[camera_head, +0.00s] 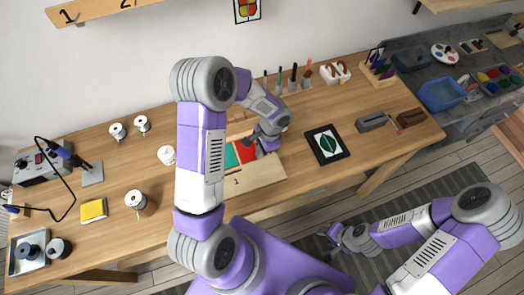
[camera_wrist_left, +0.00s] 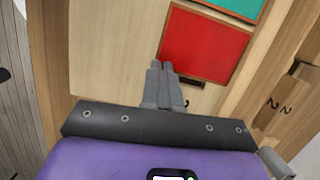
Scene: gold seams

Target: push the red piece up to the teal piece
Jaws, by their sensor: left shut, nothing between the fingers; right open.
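The red piece (camera_head: 246,152) lies flat on a light wooden board (camera_head: 262,176) on the bench, partly hidden by my left gripper. The teal piece (camera_head: 231,158) is just left of it, partly hidden behind my arm. In the left wrist view the red piece (camera_wrist_left: 205,45) is a flat square and the teal piece (camera_wrist_left: 240,8) shows beyond it, with a narrow pale strip between them. My left gripper (camera_wrist_left: 160,68) is shut and empty, its tips at the red piece's near edge; contact is unclear. My right gripper (camera_head: 330,236) is open, away from the board, low over the floor.
A black-framed leaf picture (camera_head: 327,145) lies right of the board. A raised wooden strip marked 2 (camera_wrist_left: 275,103) borders the pieces in the wrist view. Spools, a yellow pad (camera_head: 94,210) and a soldering station (camera_head: 42,165) stand at left. Tools stand at the back.

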